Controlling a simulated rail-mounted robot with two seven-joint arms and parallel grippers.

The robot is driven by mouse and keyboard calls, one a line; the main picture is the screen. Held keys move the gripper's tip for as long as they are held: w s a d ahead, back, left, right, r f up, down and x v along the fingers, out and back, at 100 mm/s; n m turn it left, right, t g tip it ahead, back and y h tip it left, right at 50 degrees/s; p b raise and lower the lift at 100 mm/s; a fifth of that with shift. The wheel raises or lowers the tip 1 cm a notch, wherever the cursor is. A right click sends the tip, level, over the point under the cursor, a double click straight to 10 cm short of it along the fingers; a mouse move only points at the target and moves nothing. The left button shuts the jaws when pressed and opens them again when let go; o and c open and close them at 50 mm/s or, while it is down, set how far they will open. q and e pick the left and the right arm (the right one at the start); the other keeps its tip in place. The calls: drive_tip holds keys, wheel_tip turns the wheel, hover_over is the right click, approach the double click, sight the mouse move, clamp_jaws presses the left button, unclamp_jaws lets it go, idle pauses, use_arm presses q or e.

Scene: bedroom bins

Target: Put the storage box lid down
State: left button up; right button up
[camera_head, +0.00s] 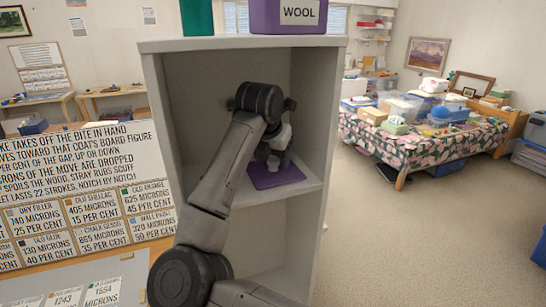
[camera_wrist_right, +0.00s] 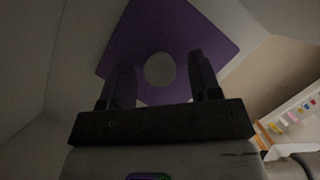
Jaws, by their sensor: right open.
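The purple lid (camera_head: 275,173) lies flat on the middle shelf inside the cabinet's upper compartment. In the right wrist view the lid (camera_wrist_right: 205,35) fills the upper middle, with a pale grey round spot (camera_wrist_right: 160,69) at its centre; I cannot tell if this is a knob or a hole. My right gripper (camera_head: 271,160) is inside the compartment above the lid. In the wrist view its two dark fingers (camera_wrist_right: 161,70) are apart, one on each side of the round spot, with nothing seen held. The arm hides part of the compartment. My left gripper is not in view.
A purple box labelled WOOL (camera_head: 290,16) and a green box (camera_head: 196,17) stand on the cabinet top (camera_head: 240,43). The cabinet's side walls are close around my right arm. A cluttered bed (camera_head: 430,145) is at right; a text board (camera_head: 90,175) stands at left.

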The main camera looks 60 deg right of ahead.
sight(268, 176)
drive_tip(key=v, duration=0.5)
drive_tip(key=shift+a+r+p, duration=0.15)
drive_tip(key=shift+a+p, duration=0.15)
drive_tip(key=shift+a, duration=0.15)
drive_tip(key=a, duration=1.1)
drive_tip(key=shift+s, duration=0.45)
